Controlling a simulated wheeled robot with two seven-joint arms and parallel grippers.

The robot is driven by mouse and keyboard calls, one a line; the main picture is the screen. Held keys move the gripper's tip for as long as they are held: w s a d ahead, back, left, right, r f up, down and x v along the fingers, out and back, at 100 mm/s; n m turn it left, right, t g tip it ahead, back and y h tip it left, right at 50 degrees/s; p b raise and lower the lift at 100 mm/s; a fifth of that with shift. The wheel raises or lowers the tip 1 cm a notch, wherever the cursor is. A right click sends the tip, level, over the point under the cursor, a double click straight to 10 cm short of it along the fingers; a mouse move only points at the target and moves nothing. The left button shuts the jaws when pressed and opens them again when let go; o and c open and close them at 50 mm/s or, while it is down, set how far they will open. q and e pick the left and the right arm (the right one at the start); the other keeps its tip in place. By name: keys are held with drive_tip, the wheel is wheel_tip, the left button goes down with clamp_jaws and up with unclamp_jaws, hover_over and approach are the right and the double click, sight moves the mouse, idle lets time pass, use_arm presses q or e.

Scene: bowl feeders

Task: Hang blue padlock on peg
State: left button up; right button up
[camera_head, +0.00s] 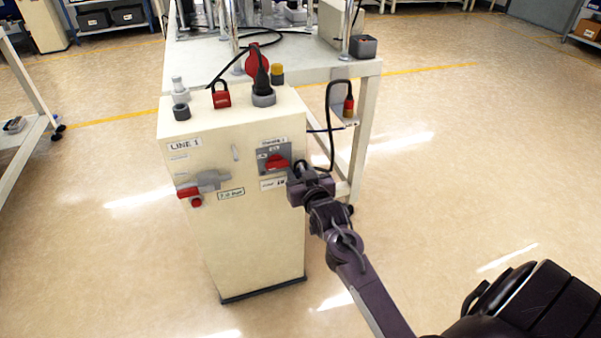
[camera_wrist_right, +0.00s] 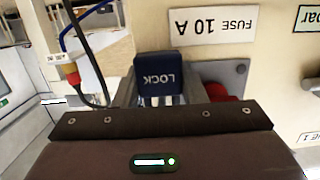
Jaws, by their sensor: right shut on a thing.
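My right gripper (camera_head: 300,176) is at the right side of the front of the cream cabinet (camera_head: 245,225), close to the grey switch plate (camera_head: 266,151) with its red handle (camera_head: 277,163). In the right wrist view it is shut on the blue padlock (camera_wrist_right: 160,78), whose body shows "LOCK" upside down between the fingers. The padlock is hard to make out in the head view. In the wrist view the red handle (camera_wrist_right: 222,92) is partly hidden behind the gripper. I cannot tell which part is the peg, nor whether the padlock touches anything.
A red padlock (camera_head: 221,96), a large red-and-black switch (camera_head: 260,75) and small knobs stand on the cabinet top. A grey-and-red latch (camera_head: 202,184) sticks out at front left. A table (camera_head: 205,62) stands behind. A black cable (camera_head: 330,125) hangs beside the cabinet near my gripper.

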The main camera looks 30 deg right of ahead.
drive_tip(key=shift+f, duration=0.25)
idle(0.6)
drive_tip(key=o, duration=1.2)
drive_tip(key=shift+c, duration=0.2)
drive_tip(key=shift+o, duration=0.4)
drive_tip(key=shift+o, duration=0.8)
drive_tip(key=p+v, duration=0.6)
drive_tip(key=v, duration=0.1)
